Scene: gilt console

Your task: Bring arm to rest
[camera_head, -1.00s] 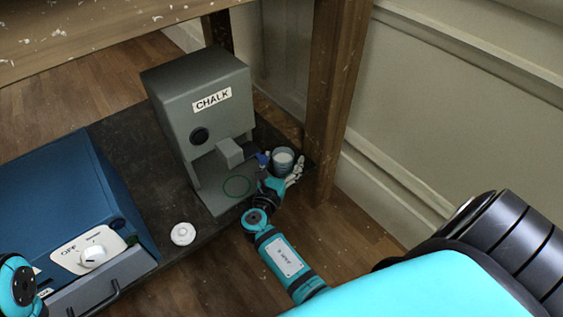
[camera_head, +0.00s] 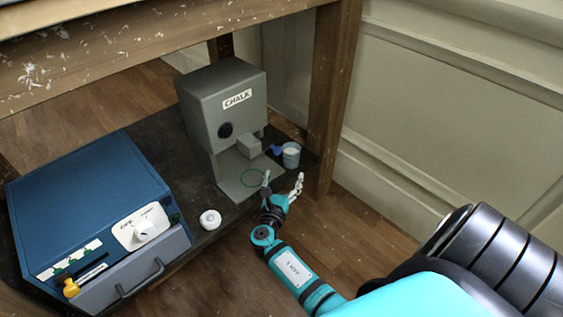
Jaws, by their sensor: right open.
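My right arm, teal and black, comes in from the lower right. Its gripper (camera_head: 284,181) is open and empty, with pale fingers spread apart. It is in front of the grey dispenser (camera_head: 222,95) labelled CHALK, near the dispenser's base plate and its green ring. A grey-blue cup (camera_head: 291,155) with pale contents stands beyond the fingers, apart from them, at the dispenser's right side. My left gripper is not in this view.
A blue box (camera_head: 85,195) with a dial, a yellow knob and a drawer handle sits at left on the dark shelf (camera_head: 205,238). A white round piece (camera_head: 210,219) lies between box and dispenser. A wooden post (camera_head: 332,95) and the tabletop edge (camera_head: 130,45) are close by. Wall stands at right.

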